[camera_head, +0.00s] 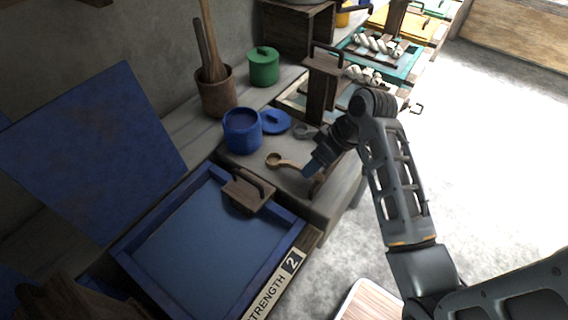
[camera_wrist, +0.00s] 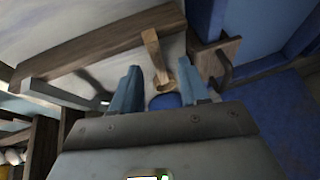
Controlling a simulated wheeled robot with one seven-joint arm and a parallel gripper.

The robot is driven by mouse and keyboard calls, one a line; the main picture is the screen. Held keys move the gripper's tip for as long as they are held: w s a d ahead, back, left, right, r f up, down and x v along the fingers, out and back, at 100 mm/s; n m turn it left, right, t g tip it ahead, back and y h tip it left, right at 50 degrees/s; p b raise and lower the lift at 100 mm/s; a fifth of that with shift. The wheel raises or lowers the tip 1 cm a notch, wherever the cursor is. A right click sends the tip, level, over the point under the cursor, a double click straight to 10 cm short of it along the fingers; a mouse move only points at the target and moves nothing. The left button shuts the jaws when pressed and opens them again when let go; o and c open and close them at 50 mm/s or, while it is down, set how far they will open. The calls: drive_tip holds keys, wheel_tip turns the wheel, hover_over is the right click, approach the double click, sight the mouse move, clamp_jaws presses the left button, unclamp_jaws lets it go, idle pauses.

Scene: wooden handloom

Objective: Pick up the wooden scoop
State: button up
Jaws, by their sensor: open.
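The wooden scoop (camera_head: 274,160) lies on the grey worktop in the head view, its round bowl toward the left and its handle running right toward my gripper (camera_head: 314,168). The handle's far end is partly hidden near my fingers. In the wrist view the scoop (camera_wrist: 152,46) shows beyond and between the two blue fingertips of my gripper (camera_wrist: 162,78), with its handle pointing up in the picture. My gripper is open and nothing is held. The gap between fingers and handle cannot be judged exactly.
A blue jar (camera_head: 242,130) and its blue lid (camera_head: 275,121) stand behind the scoop. A wooden pot (camera_head: 216,92) and green canister (camera_head: 263,66) stand farther back.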

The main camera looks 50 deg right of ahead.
drive_tip(key=shift+x, duration=2.25)
drive_tip(key=shift+d, duration=0.1)
clamp_jaws()
